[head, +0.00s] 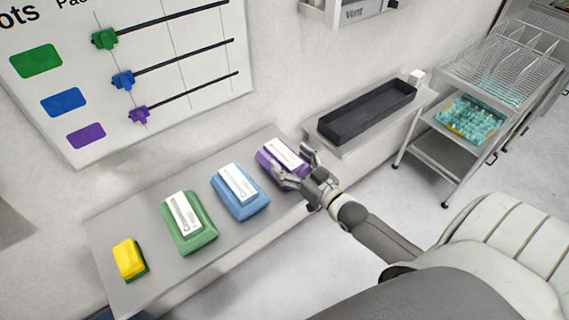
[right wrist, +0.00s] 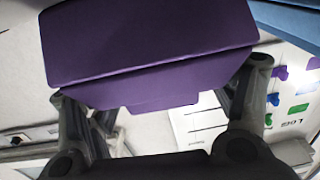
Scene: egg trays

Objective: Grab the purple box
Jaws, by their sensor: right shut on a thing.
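The purple box (head: 272,157) has a white label on top and is at the right end of a grey wall shelf (head: 150,286). My right gripper (head: 296,168) reaches it from the right, with one finger on its near side and one at its far side. In the right wrist view the purple box (right wrist: 150,45) fills the upper middle, between the two fingers of my right gripper (right wrist: 165,110). The gripper is shut on it. I cannot tell whether the box is lifted off the shelf. My left gripper is not in view.
A blue box (head: 246,205), a green box (head: 200,238) and a yellow sponge (head: 128,258) stand in a row to the left. A black tray (head: 367,112) sits on another shelf to the right. A wire-basket cart (head: 440,160) stands beyond it.

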